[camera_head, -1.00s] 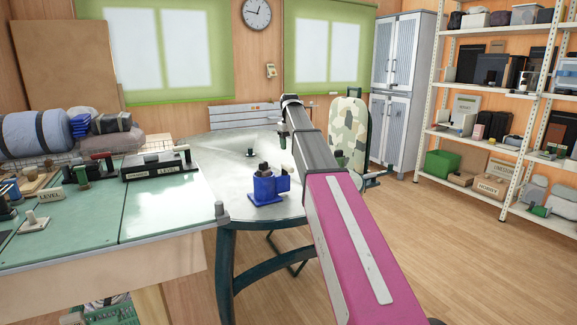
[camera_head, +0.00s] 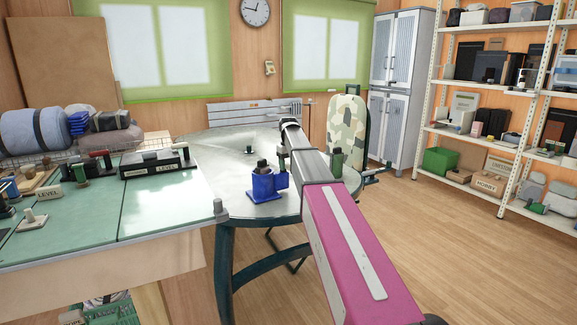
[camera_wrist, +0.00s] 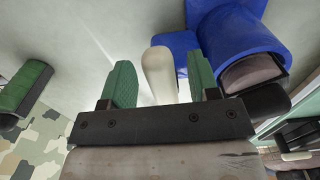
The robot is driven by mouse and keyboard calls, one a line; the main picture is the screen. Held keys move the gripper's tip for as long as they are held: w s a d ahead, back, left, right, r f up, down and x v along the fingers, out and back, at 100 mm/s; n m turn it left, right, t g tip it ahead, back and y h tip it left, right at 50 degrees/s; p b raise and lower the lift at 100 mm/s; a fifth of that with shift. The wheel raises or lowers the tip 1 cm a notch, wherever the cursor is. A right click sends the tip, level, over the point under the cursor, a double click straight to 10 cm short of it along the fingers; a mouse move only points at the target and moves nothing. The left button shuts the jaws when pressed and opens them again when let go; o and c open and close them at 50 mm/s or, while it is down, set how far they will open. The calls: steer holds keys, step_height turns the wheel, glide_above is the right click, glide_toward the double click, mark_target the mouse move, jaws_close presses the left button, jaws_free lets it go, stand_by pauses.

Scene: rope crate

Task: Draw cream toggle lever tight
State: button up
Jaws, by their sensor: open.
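The cream toggle lever (camera_wrist: 158,70) shows in the wrist view as a pale rounded bar between the two green fingers of my gripper (camera_wrist: 161,78). The fingers are apart with gaps visible beside the lever, so my gripper is open around it. The blue toggle clamp body (camera_wrist: 240,45) stands right beside the lever and the right finger. In the head view the blue clamp (camera_head: 264,187) sits on the round grey table, with my arm's end just over and behind it. The lever itself cannot be made out there.
The round table (camera_head: 220,150) has free room left of the clamp. A green post (camera_head: 337,162) stands at its right, near the camouflage suitcase (camera_head: 347,125). A green-topped bench (camera_head: 150,205) with labelled fixtures adjoins at left.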

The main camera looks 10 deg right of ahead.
jaws_close()
